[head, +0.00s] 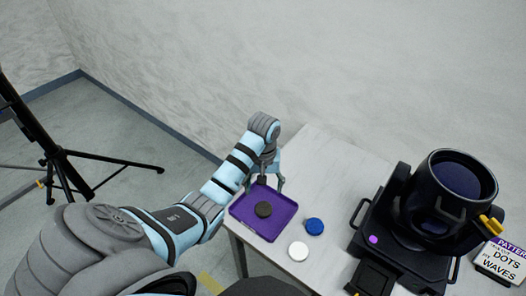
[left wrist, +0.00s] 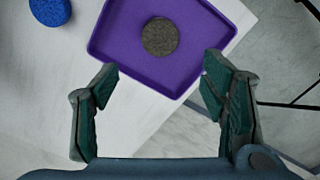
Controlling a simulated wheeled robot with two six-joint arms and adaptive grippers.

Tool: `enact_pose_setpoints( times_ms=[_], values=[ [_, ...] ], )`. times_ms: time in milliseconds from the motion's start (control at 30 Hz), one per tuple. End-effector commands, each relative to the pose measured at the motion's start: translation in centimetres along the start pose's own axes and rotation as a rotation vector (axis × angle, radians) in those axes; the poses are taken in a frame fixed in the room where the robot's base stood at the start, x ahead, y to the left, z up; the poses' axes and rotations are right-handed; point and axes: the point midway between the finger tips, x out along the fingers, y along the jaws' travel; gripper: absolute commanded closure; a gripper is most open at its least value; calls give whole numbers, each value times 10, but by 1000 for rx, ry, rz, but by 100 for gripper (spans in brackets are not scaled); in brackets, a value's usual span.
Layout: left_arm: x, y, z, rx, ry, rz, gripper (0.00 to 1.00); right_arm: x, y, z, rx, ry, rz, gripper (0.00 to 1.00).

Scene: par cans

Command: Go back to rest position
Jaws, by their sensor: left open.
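My left gripper (head: 264,181) is at the purple tray (head: 246,222) in the head view, over its back part. In the left wrist view the left gripper (left wrist: 160,82) is open, with its two fingers wide apart and nothing between them. A dark round disc (head: 263,209) lies in the purple tray; it also shows in the left wrist view (left wrist: 160,37), beyond the fingertips. My right gripper is not in view.
A blue disc (head: 314,226) and a white disc (head: 298,251) lie on the light table (head: 325,175) right of the tray. A black stage light (head: 440,215) and a sign (head: 503,259) stand at the right. A black tripod (head: 58,155) stands on the floor at left.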

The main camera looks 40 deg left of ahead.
Motion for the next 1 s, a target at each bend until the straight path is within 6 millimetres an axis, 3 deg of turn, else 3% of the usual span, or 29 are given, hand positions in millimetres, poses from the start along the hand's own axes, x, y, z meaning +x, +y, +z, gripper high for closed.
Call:
enact_pose_setpoints(
  times_ms=[33, 167, 700, 833, 1000],
  values=[
    [-11, 0, 0, 0, 0, 0, 34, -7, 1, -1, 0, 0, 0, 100],
    [-21, 0, 0, 0, -1, 0, 34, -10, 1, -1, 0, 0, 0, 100],
    [-16, 0, 2, 9, 2, 0, 34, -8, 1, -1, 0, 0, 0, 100],
    [13, -5, 31, 115, 42, -7, 34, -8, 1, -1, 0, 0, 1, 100],
    [50, -19, 97, 337, 139, -2, 34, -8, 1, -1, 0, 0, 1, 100]
  ],
)
